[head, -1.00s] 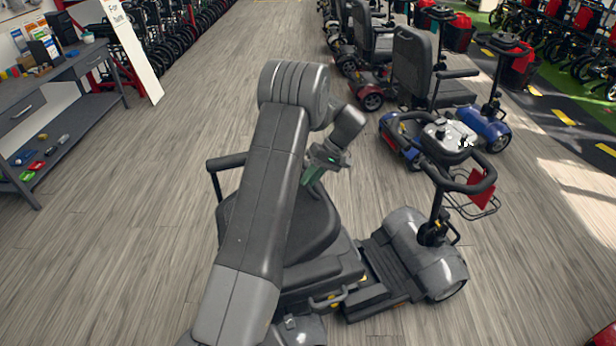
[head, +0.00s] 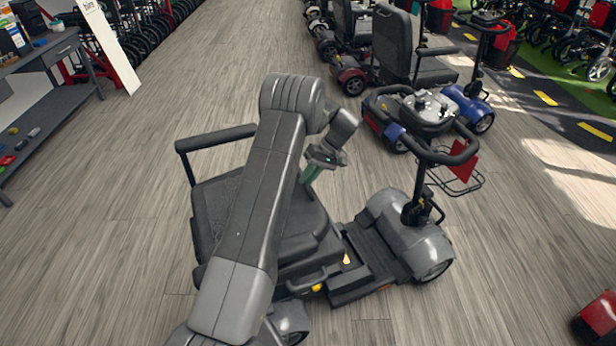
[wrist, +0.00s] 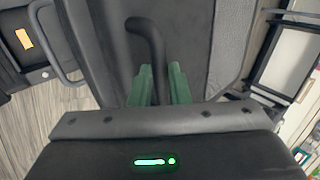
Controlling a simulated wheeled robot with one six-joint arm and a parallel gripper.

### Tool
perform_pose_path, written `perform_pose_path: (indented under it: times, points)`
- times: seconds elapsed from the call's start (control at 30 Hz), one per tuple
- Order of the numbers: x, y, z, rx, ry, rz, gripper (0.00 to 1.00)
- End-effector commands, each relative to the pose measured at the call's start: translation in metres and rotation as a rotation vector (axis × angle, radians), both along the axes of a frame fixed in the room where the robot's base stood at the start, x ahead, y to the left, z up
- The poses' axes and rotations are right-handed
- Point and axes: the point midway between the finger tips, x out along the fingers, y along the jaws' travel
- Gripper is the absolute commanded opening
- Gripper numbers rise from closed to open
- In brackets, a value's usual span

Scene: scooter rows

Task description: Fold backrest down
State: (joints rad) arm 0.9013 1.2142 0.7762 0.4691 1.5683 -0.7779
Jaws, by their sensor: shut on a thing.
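The grey mobility scooter (head: 405,235) stands in front of me, facing right. Its dark backrest (head: 212,205) shows left of my arm as a broad panel, partly hidden by the arm; its exact tilt is hard to tell. A black armrest (head: 215,138) sticks up at the far side. My gripper (head: 312,172) is over the seat area. In the wrist view my gripper's green fingers (wrist: 160,85) are shut on a dark curved bar (wrist: 150,45), in front of a large dark padded panel (wrist: 195,40). The seat is mostly hidden behind my arm.
A blue scooter (head: 470,105) and several others stand in a row at the upper right. A grey workbench (head: 60,110) is at the left edge. A red object (head: 600,320) shows at the lower right. The wood floor at left is clear.

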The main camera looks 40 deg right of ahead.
Motion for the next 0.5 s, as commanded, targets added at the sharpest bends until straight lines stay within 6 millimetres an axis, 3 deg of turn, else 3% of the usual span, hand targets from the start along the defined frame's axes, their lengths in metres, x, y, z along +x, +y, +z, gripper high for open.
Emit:
perform_pose_path:
  times: [0.2,0.23,0.27,0.5]
  points:
    - [-0.0005,-0.0009,-0.0040,-0.003,0.001,-0.004,0.00]
    - [-0.0006,-0.0008,-0.0042,-0.003,0.001,-0.004,0.22]
    - [-0.0007,-0.0008,-0.0044,-0.002,0.001,-0.004,0.25]
    - [-0.0006,-0.0006,-0.0032,-0.002,0.001,-0.002,0.25]
